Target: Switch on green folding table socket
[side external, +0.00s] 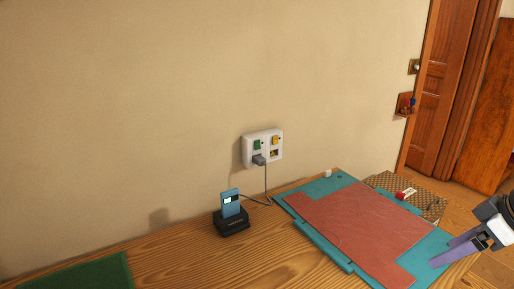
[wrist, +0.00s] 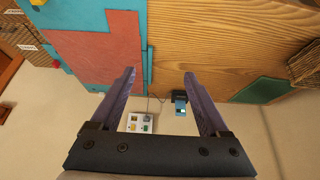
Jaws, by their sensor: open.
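A white wall socket panel (side external: 262,147) is on the beige wall just above the wooden table. It has a green switch (side external: 257,144) at left and a yellow switch (side external: 275,140) at right. A grey plug (side external: 259,160) sits below the green switch, with its cable running down. The switch positions are too small to tell. The panel also shows in the wrist view (wrist: 138,122), between my fingers and partly near the left one. My gripper (wrist: 159,73) is open and empty. In the side view my gripper (side external: 437,262) is at the right edge, well away from the panel.
A blue device (side external: 230,203) stands in a black dock (side external: 232,222) on the table (side external: 180,248), joined to the cable. A teal and red mat (side external: 375,230) lies at right, with a patterned item (side external: 420,198) behind. A green mat (side external: 85,272) lies front left. A wooden door stands at right.

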